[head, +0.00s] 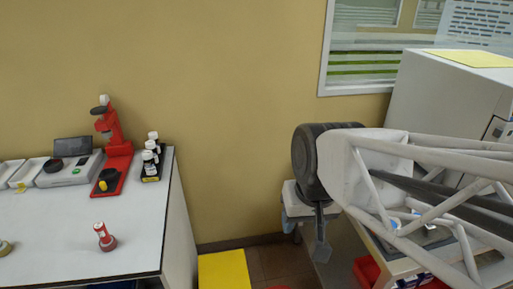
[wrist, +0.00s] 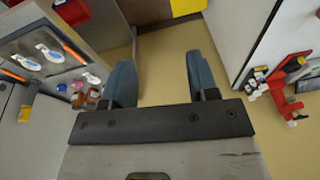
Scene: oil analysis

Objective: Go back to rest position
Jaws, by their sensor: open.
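My gripper (head: 320,240) is at the right of the head view, beside the right-hand bench, with its fingers pointing down. In the wrist view my gripper (wrist: 161,72) has its two blue-grey fingers wide apart.
A white cabinet (head: 445,100) stands right. A yellow panel (head: 224,270) lies low between the benches.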

